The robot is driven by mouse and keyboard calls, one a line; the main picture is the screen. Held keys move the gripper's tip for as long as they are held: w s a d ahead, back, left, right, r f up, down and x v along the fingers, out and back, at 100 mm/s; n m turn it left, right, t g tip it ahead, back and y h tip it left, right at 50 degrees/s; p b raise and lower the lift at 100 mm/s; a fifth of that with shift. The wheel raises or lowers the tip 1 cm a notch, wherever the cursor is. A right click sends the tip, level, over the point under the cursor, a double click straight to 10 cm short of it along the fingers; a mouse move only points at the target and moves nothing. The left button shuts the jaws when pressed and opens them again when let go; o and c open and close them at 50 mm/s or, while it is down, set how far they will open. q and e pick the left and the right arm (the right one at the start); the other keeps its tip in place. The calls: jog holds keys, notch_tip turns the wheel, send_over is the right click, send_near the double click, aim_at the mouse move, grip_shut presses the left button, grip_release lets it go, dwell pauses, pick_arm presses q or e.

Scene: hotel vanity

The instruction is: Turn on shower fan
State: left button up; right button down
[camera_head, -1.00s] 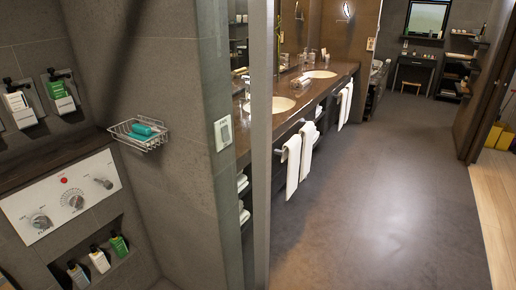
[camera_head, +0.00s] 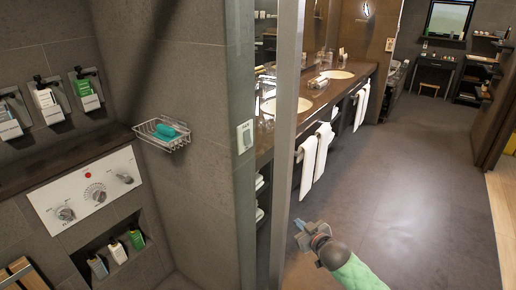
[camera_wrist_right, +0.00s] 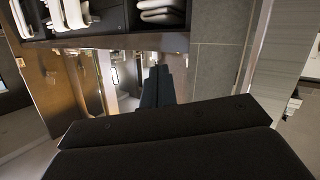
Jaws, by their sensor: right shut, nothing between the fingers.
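A small white wall switch panel (camera_head: 245,136) is on the narrow end face of the grey tiled shower wall in the head view. A small mark shows above it, too small to read. My right gripper (camera_head: 299,225) shows low in the middle of the head view, to the right of the metal-edged glass panel and below the switch, well apart from it. It is shut and empty. Its dark fingers (camera_wrist_right: 162,86) show together in the right wrist view. My left gripper is not in view.
A tall metal-framed partition (camera_head: 290,150) stands between the switch and my right gripper. A wire soap basket (camera_head: 162,136) and a shower control panel (camera_head: 88,190) are at left. White towels (camera_head: 316,157) hang from the vanity (camera_head: 320,100). The floor (camera_head: 420,190) at right is clear.

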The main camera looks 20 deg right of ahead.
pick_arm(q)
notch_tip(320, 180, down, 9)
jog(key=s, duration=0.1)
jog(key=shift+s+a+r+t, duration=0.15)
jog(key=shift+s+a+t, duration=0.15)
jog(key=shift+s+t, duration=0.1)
pick_arm(e)
jog(key=s+r+n+t+y, duration=0.1)
jog(key=r+t+y, duration=0.1)
jog(key=r+y, duration=0.5)
jog(key=s+r+n+t+y, duration=0.2)
jog(key=r+t+y, duration=0.1)
jog(key=r+y, duration=0.4)
jog(key=shift+s+d+n, duration=0.25)
jog(key=shift+n, duration=0.05)
pick_arm(q)
jog(key=shift+p, duration=0.3)
pick_arm(e)
jog(key=shift+a+r, duration=0.1)
